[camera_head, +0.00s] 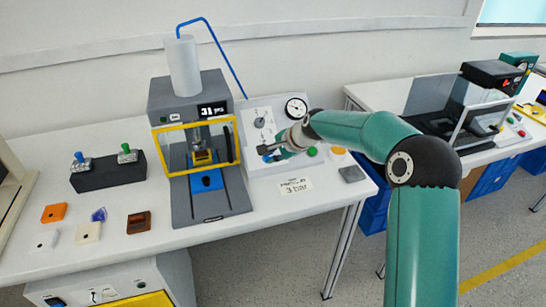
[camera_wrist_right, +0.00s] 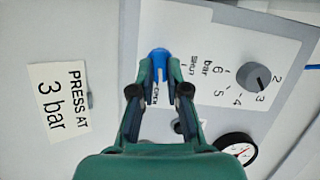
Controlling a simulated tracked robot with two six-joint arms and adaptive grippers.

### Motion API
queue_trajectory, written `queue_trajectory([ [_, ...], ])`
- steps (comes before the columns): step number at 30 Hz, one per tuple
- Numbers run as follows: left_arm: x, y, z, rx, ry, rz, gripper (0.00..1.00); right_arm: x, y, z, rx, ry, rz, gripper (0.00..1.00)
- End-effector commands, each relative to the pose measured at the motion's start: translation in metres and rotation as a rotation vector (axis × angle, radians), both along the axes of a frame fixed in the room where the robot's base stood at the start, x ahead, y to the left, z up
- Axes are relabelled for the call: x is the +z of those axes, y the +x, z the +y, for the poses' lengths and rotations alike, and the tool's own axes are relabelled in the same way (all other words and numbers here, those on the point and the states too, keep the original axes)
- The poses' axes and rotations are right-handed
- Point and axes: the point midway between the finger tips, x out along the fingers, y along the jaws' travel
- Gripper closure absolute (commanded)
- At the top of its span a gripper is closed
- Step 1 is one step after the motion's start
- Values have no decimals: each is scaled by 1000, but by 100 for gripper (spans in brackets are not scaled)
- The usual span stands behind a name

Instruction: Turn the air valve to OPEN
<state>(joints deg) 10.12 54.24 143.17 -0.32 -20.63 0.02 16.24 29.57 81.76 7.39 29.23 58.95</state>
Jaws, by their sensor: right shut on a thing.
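The blue air valve handle (camera_wrist_right: 160,54) is in the wrist view, on the white face of a grey panel. My right gripper (camera_wrist_right: 167,68) is shut on it, with a fingertip on each side. The OPEN label (camera_wrist_right: 154,95) lies between my fingers, and the SHUT label (camera_wrist_right: 193,67) is just right of them. The handle's exact angle is partly hidden by my fingers. In the head view my right gripper (camera_head: 267,150) is at the control panel (camera_head: 257,107), and the valve is hidden there. My left gripper is not in view.
A round gauge (camera_head: 296,107) and a grey pressure knob (camera_wrist_right: 253,76) are on the panel. The press (camera_head: 188,98) with a yellow guard stands left of the panel. A "PRESS AT 3 bar" card (camera_head: 295,186) lies in front. The front left table holds several small parts.

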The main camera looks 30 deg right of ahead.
Motion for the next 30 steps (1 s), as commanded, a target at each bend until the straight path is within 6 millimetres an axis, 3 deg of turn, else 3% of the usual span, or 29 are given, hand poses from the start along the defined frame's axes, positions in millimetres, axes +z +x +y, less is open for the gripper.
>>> queue_trajectory([
  [1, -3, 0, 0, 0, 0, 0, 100, -9, -3, 3, -19, 26, 12, 100],
  [12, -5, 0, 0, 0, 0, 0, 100, -9, -3, 4, -127, 114, -10, 100],
  [26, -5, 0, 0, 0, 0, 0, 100, -9, -3, 4, -138, 124, -12, 100],
  [27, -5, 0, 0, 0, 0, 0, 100, -9, -3, 4, -138, 124, -12, 82],
  [30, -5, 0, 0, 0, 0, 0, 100, -8, -3, 4, -138, 124, -12, 66],
])
